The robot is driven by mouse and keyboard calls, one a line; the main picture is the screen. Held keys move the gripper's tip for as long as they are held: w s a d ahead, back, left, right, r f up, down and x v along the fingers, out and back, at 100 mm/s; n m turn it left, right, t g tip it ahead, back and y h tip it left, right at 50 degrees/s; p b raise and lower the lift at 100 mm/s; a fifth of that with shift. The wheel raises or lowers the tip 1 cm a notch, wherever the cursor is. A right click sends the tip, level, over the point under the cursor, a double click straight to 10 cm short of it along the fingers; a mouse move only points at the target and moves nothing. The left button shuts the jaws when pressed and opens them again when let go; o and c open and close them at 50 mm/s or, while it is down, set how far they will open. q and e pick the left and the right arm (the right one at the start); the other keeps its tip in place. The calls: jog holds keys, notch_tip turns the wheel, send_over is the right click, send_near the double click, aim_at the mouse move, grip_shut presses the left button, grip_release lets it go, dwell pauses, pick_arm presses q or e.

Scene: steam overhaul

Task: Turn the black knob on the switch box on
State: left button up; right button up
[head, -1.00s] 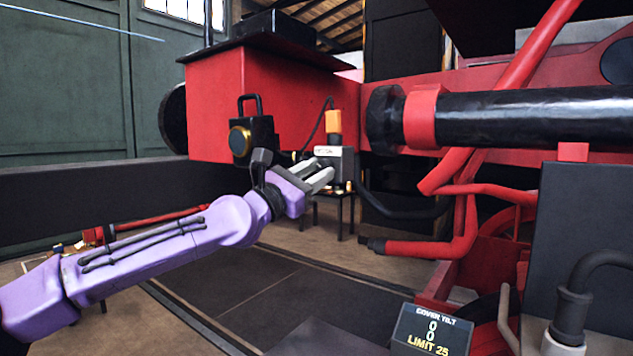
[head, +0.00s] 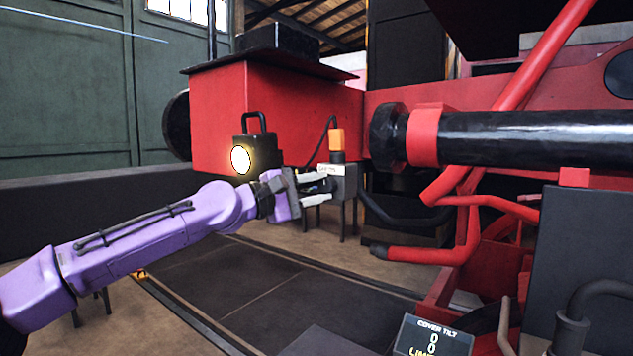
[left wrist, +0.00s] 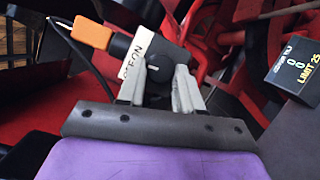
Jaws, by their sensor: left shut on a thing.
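The switch box (head: 347,182) is a small grey-black box with a white label on its stand, near the middle of the head view. In the left wrist view its white label (left wrist: 134,58) shows, with OFF and ON lettering. The black knob (left wrist: 160,67) is round and sits on the box face between the fingers. My left gripper (head: 328,188) reaches the box from the left and is shut on the black knob; in the left wrist view its two grey fingers (left wrist: 160,88) flank the knob. The lamp (head: 243,158) is lit. My right gripper is not in view.
An orange plug (head: 336,140) with a black cable stands on top of the switch box. A red tank (head: 290,110) is behind it. A black pipe (head: 530,133) and red pipes lie to the right. A cover tilt display (head: 432,338) is at lower right.

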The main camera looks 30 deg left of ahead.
pick_arm(q)
jog(key=shift+r+m+p, duration=0.1)
jog(key=shift+m+p, duration=0.3)
jog(key=shift+m, duration=0.4)
jog(key=shift+g, duration=0.3)
jog(key=o, duration=1)
jog(key=shift+o, duration=0.2)
jog(key=b+v, duration=0.4)
jog(key=v, duration=0.6)
jog(key=shift+s+b, duration=0.3)
jog(key=shift+b, duration=0.1)
jog(key=shift+a, duration=0.15)
